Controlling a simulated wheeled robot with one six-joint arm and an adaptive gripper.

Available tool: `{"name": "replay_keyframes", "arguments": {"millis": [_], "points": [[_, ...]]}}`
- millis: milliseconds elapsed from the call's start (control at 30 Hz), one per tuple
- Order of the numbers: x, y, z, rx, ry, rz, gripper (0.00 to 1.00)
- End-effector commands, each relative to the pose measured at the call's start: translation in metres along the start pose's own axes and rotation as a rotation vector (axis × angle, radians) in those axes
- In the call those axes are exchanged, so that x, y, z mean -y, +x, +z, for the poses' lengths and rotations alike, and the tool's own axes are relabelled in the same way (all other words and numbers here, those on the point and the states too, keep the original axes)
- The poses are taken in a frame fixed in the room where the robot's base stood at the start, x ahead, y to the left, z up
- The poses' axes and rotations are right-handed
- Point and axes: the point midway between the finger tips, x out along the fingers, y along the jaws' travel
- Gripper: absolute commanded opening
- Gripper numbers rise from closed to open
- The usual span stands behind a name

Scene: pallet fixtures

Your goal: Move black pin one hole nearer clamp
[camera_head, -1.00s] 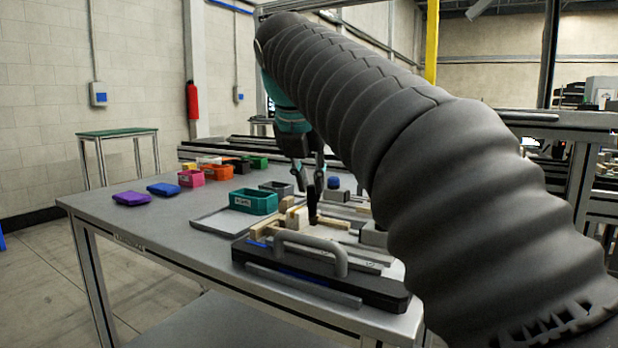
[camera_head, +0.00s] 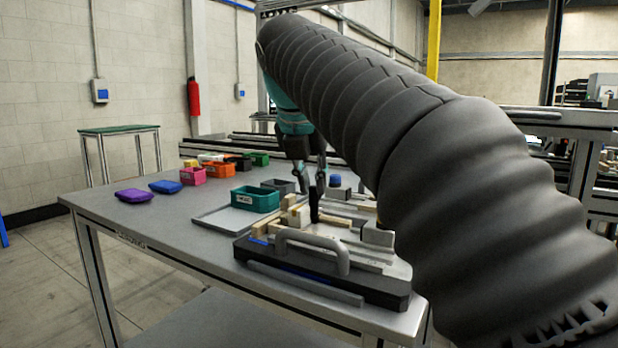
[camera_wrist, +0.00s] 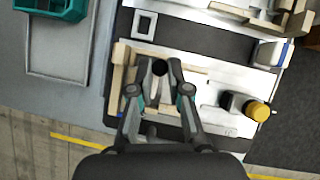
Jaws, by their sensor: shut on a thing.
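The black pin (camera_wrist: 160,67) shows as a dark round end between the fingertips of my gripper (camera_wrist: 160,73) in the wrist view. My gripper (camera_head: 312,178) is shut on it. In the head view the pin (camera_head: 314,206) stands about upright below the fingers, over the pallet fixture (camera_head: 345,287) with wooden and light blocks. I cannot tell whether its lower end is in a hole; the holes are not clear in either view. I cannot tell for sure which part is the clamp.
A grey handle (camera_head: 342,257) rises at the fixture's front edge. A black part with a yellow cap (camera_wrist: 257,111) is right of my gripper. A flat grey tray (camera_head: 212,221) and a teal bin (camera_head: 255,198) lie left of the fixture. The table's front left is clear.

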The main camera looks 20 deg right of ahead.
Motion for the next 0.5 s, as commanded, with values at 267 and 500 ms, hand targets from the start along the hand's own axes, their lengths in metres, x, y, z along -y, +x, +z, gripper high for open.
{"name": "replay_keyframes", "arguments": {"millis": [267, 500], "points": [[0.000, 0.007, -0.004, 0.000, 0.000, 0.000, 0.00], [0.000, 0.012, -0.007, 0.000, 0.000, 0.000, 0.00]]}}
